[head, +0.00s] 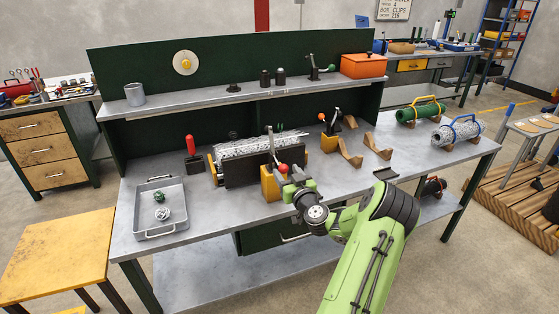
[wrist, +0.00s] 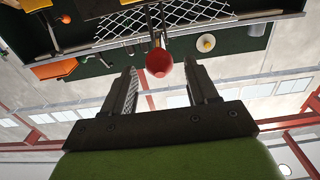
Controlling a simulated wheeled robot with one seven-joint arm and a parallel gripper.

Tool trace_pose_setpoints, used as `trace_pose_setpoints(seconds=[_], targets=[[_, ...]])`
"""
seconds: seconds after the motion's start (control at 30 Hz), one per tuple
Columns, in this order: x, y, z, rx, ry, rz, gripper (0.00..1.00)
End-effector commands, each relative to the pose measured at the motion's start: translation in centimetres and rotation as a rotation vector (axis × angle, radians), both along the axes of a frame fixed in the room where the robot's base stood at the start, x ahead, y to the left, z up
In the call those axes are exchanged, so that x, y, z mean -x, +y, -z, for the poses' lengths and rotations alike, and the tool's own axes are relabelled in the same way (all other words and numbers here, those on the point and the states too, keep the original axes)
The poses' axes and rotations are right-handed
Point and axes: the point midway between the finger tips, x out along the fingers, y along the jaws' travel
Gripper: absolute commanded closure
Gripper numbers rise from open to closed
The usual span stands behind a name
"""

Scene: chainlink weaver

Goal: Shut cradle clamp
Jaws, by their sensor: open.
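The black cradle (head: 250,172) stands on the bench and holds a grey chain-link mesh roll (head: 262,146). A clamp with a yellow base (head: 269,184) stands at the cradle's front right, with a red ball knob (head: 282,168) on its lever. My gripper (head: 291,185) is at this knob, partly hidden by my wrist. In the wrist view the red knob (wrist: 159,63) shows between the two open fingers of my gripper (wrist: 163,75), near their tips. The mesh (wrist: 165,18) lies beyond it. No finger clearly touches the knob. The clamp's exact lever angle is hard to tell.
A second yellow-based clamp (head: 329,143) and wooden cradles (head: 349,153) stand to the right. A red-handled tool (head: 191,146) stands left of the cradle. A grey tray (head: 160,215) holds small parts. Green (head: 420,112) and silver (head: 458,131) rolls lie at the right end.

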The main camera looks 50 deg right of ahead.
Motion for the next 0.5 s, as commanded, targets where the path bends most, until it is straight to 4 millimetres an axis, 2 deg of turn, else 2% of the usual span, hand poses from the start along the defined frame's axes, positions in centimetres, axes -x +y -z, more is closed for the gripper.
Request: trace_pose_setpoints(seconds=[0.1,0.2,0.5], targets=[[-2.4,-1.3,-0.3,0.001,-0.002,-0.001,0.42],[-3.7,-2.1,-0.1,0.001,0.000,-0.002,0.42],[-4.5,-2.7,0.1,-0.001,0.002,0.000,0.42]])
